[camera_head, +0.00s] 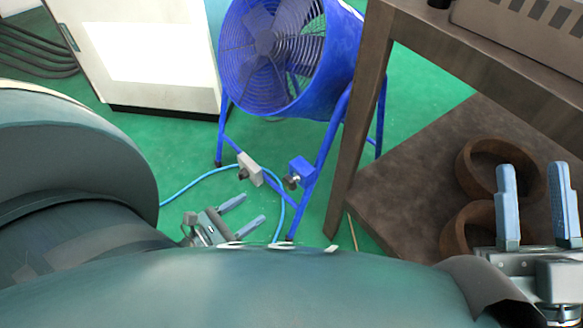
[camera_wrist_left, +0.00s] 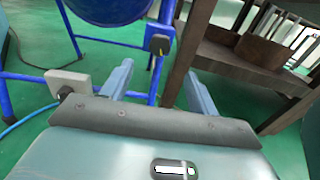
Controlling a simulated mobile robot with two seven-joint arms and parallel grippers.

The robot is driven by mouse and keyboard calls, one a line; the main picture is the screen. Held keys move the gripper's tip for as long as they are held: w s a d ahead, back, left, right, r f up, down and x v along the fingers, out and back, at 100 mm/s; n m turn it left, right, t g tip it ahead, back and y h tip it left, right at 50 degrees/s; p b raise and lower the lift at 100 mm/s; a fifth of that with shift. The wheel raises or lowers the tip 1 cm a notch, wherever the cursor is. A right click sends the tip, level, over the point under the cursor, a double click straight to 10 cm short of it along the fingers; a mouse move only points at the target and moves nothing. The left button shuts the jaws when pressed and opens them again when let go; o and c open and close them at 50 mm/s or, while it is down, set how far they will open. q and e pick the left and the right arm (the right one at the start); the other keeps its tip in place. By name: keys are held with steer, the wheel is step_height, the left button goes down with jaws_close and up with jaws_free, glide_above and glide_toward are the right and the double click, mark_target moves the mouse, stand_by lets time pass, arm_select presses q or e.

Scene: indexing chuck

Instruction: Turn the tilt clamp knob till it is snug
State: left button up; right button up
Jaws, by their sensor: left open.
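A blue drum fan (camera_head: 262,60) stands on a blue tube frame on the green floor. A small dark knob (camera_head: 292,182) sits on a blue block (camera_head: 302,170) low on the frame; I cannot tell for sure that it is the tilt clamp knob. In the left wrist view a dark knob (camera_wrist_left: 158,44) shows on the blue frame, beyond the fingers. My left gripper (camera_head: 253,207) is open and empty, below and left of the knob and apart from it. My right gripper (camera_head: 531,170) is open and empty at the far right.
A grey box (camera_head: 249,168) sits on the frame's lower bar, with a light blue cable (camera_head: 178,192) curving over the floor. A wooden table (camera_head: 355,130) stands right of the fan, with brown rings (camera_head: 490,160) on its lower shelf. A white cabinet (camera_head: 150,50) is behind left.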

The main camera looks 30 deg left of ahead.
arm_select(q)
steer(key=b+x, duration=0.2)
steer(key=x, duration=1)
steer(key=shift+b, duration=0.35)
arm_select(e)
steer(key=shift+s+d+r+n+y, duration=0.1)
steer(key=shift+s+r+n+y, duration=0.15)
steer(key=shift+r+n+y, duration=0.75)
steer(key=shift+s+d+r+n+y, duration=0.1)
steer(key=shift+s+r+n+y, duration=0.1)
steer(key=shift+r+n+y, duration=0.75)
arm_select(q)
steer(key=shift+w+d, duration=0.1)
steer(key=shift+c, duration=0.4)
arm_select(e)
steer(key=shift+f+n+y, duration=0.25)
arm_select(q)
steer(key=c, duration=0.9)
steer(key=shift+o, duration=0.2)
